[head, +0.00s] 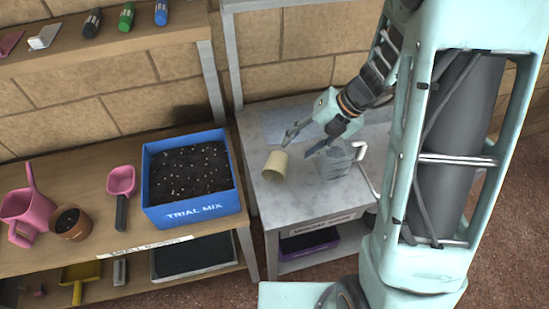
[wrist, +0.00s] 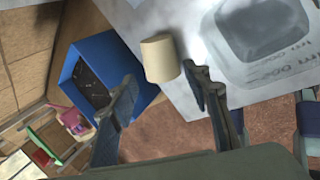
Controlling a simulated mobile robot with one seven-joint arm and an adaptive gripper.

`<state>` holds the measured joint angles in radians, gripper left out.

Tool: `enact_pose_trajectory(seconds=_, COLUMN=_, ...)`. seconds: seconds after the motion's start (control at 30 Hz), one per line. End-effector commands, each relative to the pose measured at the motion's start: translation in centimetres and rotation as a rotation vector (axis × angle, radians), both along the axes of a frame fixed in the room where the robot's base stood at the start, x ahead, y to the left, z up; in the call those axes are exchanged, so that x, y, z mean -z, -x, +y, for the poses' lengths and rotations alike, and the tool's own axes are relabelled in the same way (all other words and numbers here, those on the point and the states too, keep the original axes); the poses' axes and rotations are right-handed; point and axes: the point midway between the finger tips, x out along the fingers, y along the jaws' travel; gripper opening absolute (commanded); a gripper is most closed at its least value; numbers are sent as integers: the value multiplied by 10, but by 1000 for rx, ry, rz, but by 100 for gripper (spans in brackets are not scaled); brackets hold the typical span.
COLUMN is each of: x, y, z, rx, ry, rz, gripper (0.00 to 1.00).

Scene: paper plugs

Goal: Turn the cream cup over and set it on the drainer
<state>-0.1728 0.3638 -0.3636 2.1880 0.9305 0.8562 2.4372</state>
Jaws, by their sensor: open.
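The cream cup (head: 274,166) is near the left edge of the grey bench (head: 300,200) in the head view. It looks tilted there; I cannot tell whether it stands or lies. My gripper (head: 304,141) is open, just above and right of the cup, and its fingers point down toward it. In the wrist view the cup (wrist: 158,58) shows just beyond the gap between the open fingertips (wrist: 164,80), with nothing held. A flat pale blue-grey piece (head: 284,124) lies at the back of the bench; I cannot tell whether it is the drainer.
A clear measuring jug (head: 336,165) stands close right of my gripper. A blue TRIAL MIX tub (head: 192,212) is on the wooden bench at left, with a pink scoop (head: 121,182) and pink watering can (head: 27,208). The bench front is clear.

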Motion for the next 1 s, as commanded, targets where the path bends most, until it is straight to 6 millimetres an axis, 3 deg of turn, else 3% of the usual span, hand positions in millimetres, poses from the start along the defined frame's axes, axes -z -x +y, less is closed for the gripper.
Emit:
enact_pose_trajectory(seconds=0.2, x=33, y=-2, z=17, rx=-1, ry=1, rz=4, gripper=44)
enact_pose_trajectory(seconds=0.47, x=51, y=-5, z=29, rx=-2, ry=1, rz=2, gripper=44)
enact_pose_trajectory(seconds=0.7, x=81, y=-12, z=46, rx=-5, ry=1, rz=2, gripper=44)
enact_pose_trajectory(seconds=1.0, x=88, y=-14, z=51, rx=-3, ry=1, rz=0, gripper=44)
